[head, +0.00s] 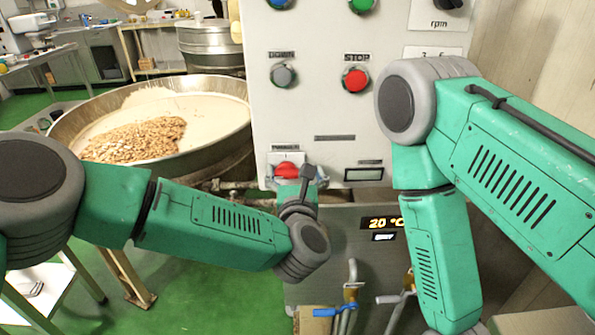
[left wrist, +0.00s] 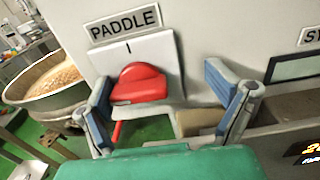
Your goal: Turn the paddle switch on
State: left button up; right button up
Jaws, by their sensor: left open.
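The red paddle switch (head: 287,169) sits low on the white control panel (head: 325,115). In the left wrist view the red knob (left wrist: 139,84) shows large on a pale plate, under a label reading PADDLE, with a short dark mark above the knob. My left gripper (head: 304,178) is in front of the switch. Its two blue-grey fingers (left wrist: 165,104) are spread wide, with the knob between them in the picture, nearer the left finger. Nothing is held, and whether a finger touches the knob I cannot tell. My right arm hangs down at the right; its gripper is out of frame.
Above are the red stop button (head: 355,79) and a grey button (head: 284,75). A wide kettle (head: 215,143) with nuts stands at left. Below the panel are a lit temperature display (head: 383,223) and a blue-handled valve (head: 334,311) on pipes.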

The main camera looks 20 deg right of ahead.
aim_at(281, 175)
pick_arm(q)
jog(key=a, duration=0.2)
jog(key=shift+w+a+r, duration=0.1)
jog(key=shift+a, duration=0.25)
jog(key=c, duration=0.5)
jog(key=shift+a, duration=0.25)
jog(key=c, duration=0.6)
jog(key=shift+d+r, duration=0.1)
jog(key=shift+c, duration=0.3)
jog(key=shift+d+r, duration=0.1)
jog(key=shift+d, duration=0.55)
jog(key=shift+a, duration=0.25)
jog(key=shift+c, duration=0.2)
pick_arm(e)
jog(key=shift+w+a+r, duration=0.15)
jog(key=shift+w+a, duration=0.05)
jog(key=shift+a, duration=0.8)
